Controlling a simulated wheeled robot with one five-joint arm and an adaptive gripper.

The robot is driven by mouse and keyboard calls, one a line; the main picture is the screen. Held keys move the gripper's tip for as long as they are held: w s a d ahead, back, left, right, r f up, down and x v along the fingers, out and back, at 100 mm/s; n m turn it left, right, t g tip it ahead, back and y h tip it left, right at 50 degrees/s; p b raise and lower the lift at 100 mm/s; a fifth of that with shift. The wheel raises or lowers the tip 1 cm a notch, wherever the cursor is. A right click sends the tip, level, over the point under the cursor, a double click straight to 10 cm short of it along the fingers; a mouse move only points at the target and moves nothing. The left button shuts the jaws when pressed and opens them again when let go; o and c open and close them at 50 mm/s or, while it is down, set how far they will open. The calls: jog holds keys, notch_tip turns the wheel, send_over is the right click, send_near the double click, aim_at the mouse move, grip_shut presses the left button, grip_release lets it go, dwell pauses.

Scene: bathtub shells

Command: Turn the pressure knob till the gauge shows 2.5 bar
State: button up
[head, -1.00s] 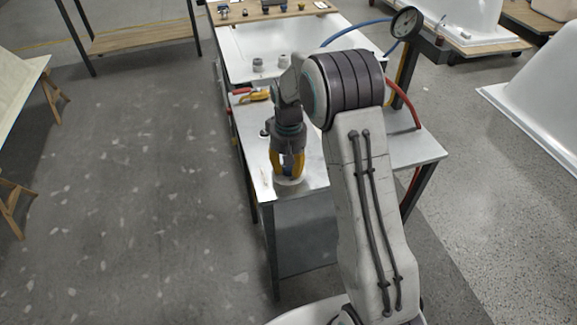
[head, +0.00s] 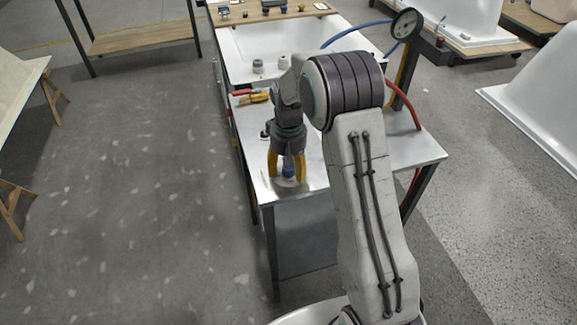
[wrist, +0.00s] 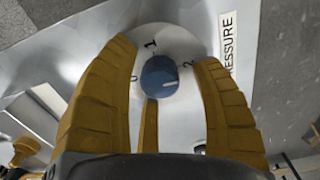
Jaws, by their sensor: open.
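The pressure knob (wrist: 159,76) is blue with a white pointer line. It sits on a pale round dial (wrist: 185,42) marked 0, 1 and 2, beside a label ending in "RESSURE". The pointer line points right, a little below the 2. My gripper (wrist: 165,58) has its yellow fingers spread on both sides of the knob, with gaps showing. In the head view my gripper (head: 288,178) is over the near end of the metal bench, with the blue knob (head: 288,165) between its fingers. The round gauge (head: 407,24) stands at the back right; its reading is too small to tell.
The metal bench (head: 395,150) carries red- and yellow-handled tools (head: 255,98) behind my gripper. A white tub (head: 300,50) with two grey fittings lies beyond. A red hose (head: 404,102) and a blue hose (head: 350,33) run near the gauge post.

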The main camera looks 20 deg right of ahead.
aim_at(290, 170)
notch_tip(290, 170, up, 12)
dwell(0.6)
dwell(0.5)
jog(key=f, duration=0.1)
jog(key=s+f, duration=0.1)
jog(key=f, duration=0.1)
jog(key=shift+f, duration=0.2)
jog(key=shift+g, duration=0.5)
jog(key=s, duration=0.1)
jog(key=s+f, duration=0.1)
jog(key=s, duration=0.1)
jog(key=s+f, duration=0.1)
jog(key=s, duration=0.1)
jog(key=shift+s+f, duration=0.2)
jog(key=shift+f, duration=0.05)
jog(key=s+r+t, duration=0.2)
jog(key=s+r, duration=0.3)
jog(key=s, duration=0.5)
jog(key=s+r+t, duration=0.2)
jog(key=s+r, duration=0.2)
jog(key=s, duration=0.7)
jog(key=shift+r+t, duration=0.3)
jog(key=shift+r, duration=0.1)
dwell(1.0)
